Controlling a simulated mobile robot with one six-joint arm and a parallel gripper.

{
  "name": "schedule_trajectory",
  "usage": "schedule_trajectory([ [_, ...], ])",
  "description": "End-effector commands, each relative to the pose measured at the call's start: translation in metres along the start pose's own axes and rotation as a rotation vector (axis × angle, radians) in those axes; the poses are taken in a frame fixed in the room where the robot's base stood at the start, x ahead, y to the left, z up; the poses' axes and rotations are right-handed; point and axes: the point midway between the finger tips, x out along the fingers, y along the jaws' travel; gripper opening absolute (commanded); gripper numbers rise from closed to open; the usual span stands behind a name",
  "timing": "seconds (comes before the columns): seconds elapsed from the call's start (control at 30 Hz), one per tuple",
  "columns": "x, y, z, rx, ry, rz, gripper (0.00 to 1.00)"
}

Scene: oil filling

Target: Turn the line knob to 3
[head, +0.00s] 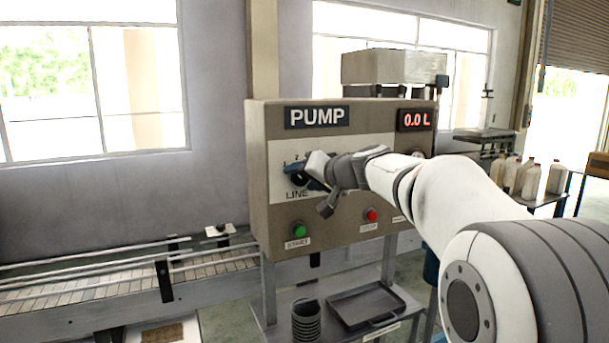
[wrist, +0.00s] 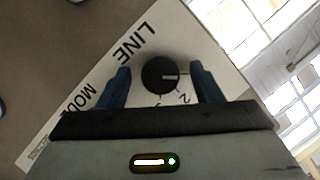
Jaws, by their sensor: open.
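The line knob (wrist: 160,75) is a round black dial with a white pointer mark. In the wrist view the mark points right, above the printed 2 and away from the 3 at the bottom. Any 1 there is not visible, perhaps behind the right finger. My gripper (wrist: 162,76) is open, its blue fingers on either side of the knob with visible gaps. In the head view my gripper (head: 316,178) is at the panel and partly covers the knob (head: 295,176) above the LINE label.
The pump box (head: 257,200) also carries a green button (head: 299,230), a red button (head: 371,215) and a display (head: 416,120) reading 0.0 L. A conveyor (head: 110,290) runs to the left. A black tray (head: 366,303) lies below the box.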

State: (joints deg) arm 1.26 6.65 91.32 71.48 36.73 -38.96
Motion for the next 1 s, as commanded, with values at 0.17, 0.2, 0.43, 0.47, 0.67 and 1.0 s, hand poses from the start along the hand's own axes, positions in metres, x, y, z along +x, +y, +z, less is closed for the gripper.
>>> schedule_trajectory([
  [0.17,0.0015,0.0003,0.0002,0.0,0.0,0.0,0.59],
  [0.2,0.0015,0.0003,0.0002,0.0,0.0,0.0,0.59],
  [0.43,0.0012,0.0003,0.0002,0.0,0.0,0.001,0.44],
  [0.47,0.0012,0.0003,0.0002,0.0,0.0,0.001,0.41],
  [0.67,0.0011,0.0004,0.0002,0.0,0.0,0.001,0.25],
  [1.0,0.0015,0.0016,0.0011,0.013,0.001,-0.005,0.14],
])
